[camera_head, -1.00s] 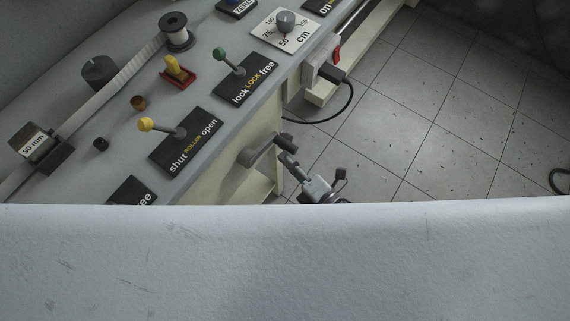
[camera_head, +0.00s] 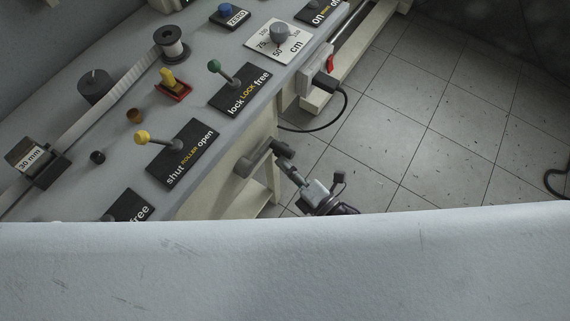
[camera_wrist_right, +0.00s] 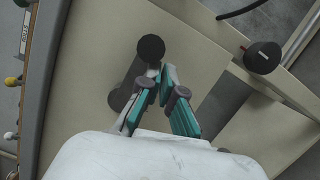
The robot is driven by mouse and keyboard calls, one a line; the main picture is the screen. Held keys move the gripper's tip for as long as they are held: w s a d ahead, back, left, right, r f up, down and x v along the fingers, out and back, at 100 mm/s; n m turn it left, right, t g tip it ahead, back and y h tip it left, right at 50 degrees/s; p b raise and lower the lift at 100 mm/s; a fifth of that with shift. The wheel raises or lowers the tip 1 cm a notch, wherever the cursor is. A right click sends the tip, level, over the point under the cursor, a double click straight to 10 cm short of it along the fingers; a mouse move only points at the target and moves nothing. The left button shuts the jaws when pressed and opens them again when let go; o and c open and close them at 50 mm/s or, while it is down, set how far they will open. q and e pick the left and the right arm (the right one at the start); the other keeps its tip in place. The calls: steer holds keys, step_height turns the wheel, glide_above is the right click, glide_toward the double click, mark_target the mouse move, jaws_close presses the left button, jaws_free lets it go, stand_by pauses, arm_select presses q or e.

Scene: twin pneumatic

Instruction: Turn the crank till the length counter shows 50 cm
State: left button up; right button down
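The crank (camera_head: 262,156) sticks out from the front side of the machine, its dark handle pointing right. In the right wrist view its round black handle end (camera_wrist_right: 150,48) shows just beyond my fingertips, with the grey crank arm (camera_wrist_right: 122,95) behind to the left. My right gripper (camera_head: 287,163) is just below the handle; in the wrist view its teal-padded fingers (camera_wrist_right: 160,78) converge, tips close together. I cannot tell whether they touch the handle. A white dial marked in cm (camera_head: 278,38) with a grey knob is on the top; its reading is unclear. My left gripper is not seen.
The panel carries a yellow roller lever (camera_head: 142,137), a green lock lever (camera_head: 214,67), a blue zero button (camera_head: 225,9) and a tape spool (camera_head: 170,43). The tiled floor (camera_head: 430,110) is mostly clear.

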steer(key=v, duration=1.2)
steer(key=shift+f, duration=0.1)
steer(key=s+d+f+m+g+h+p, duration=0.1)
steer(key=d+f+m+h, duration=0.25)
steer(key=f, duration=0.35)
steer(key=d+f+m+g+h+p, duration=0.1)
steer(key=d+f+m+h, duration=0.1)
steer(key=f+m, duration=0.35)
steer(key=s+d+f+m+g+h+p, duration=0.1)
steer(key=d+f+m+h, duration=0.25)
steer(key=f, duration=0.45)
steer(key=s+d+f+m+g+h+p, duration=0.1)
steer(key=s+d+f+m+g, duration=0.1)
steer(key=s+f+m+g, duration=0.3)
steer(key=s+d+f+m+g+h+p, duration=0.1)
steer(key=s+f+m+g, duration=0.4)
steer(key=s, duration=0.9)
step_height(320, 180, down, 4)
steer(key=d+m+h, duration=0.1)
steer(key=d+m, duration=0.1)
steer(key=m, duration=0.1)
steer(key=shift+s, duration=0.25)
